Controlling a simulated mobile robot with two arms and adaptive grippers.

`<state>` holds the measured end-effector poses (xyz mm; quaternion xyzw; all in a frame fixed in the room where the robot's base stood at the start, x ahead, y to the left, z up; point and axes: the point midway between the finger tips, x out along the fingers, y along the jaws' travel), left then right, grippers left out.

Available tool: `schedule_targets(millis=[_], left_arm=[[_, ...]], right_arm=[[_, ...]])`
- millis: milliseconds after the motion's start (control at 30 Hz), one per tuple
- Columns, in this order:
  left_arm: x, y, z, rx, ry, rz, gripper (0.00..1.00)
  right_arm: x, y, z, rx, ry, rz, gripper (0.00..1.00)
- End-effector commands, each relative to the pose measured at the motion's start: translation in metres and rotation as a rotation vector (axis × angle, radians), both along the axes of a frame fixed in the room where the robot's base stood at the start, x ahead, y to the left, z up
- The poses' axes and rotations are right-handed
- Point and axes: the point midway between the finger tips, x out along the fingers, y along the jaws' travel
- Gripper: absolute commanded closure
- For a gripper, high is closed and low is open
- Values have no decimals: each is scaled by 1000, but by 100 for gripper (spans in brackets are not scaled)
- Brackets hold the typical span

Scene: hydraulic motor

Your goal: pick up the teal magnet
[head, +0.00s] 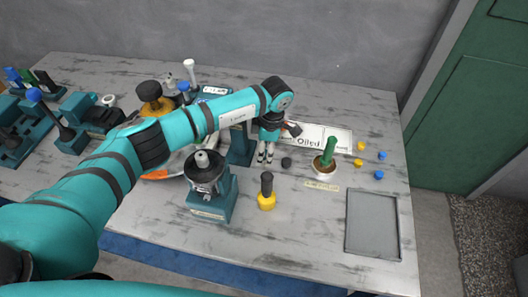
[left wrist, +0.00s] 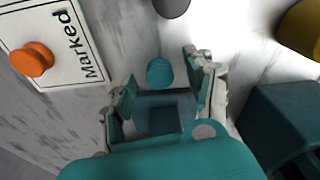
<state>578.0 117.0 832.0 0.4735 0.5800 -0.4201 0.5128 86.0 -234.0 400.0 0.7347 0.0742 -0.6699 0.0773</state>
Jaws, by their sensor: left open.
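The teal magnet (left wrist: 160,71) is a small round teal piece on the table in the left wrist view. My left gripper (left wrist: 165,82) is open, with its fingers on either side of the magnet in that view; I see no contact. In the head view my left gripper (head: 265,153) points down over the middle of the table. I cannot make out the magnet in the head view. My right gripper is not in view.
A dark round piece (head: 286,162) lies close right of the gripper. A yellow piece with a black handle (head: 267,192) and a teal device (head: 212,195) stand in front. A green-handled tool (head: 325,160) and a grey tray (head: 373,225) are at right. An orange knob (left wrist: 32,60) lies on the "Marked" card.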

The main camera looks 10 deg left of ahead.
Motion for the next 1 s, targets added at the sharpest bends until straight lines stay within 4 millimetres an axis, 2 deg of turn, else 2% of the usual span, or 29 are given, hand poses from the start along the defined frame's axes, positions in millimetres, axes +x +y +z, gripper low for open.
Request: schedule_targets(millis=[200, 500, 567, 867, 1000], left_arm=[[0, 0, -1, -1, -1, 0, 45], [0, 0, -1, -1, -1, 0, 83], [0, 0, -1, -1, -1, 0, 89], [1, 0, 1, -1, -2, 0, 89], [2, 0, 10, -1, -4, 1, 89]], right_arm=[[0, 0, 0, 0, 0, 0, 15], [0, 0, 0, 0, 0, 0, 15], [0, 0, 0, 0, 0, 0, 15], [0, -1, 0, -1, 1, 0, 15], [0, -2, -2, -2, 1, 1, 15]])
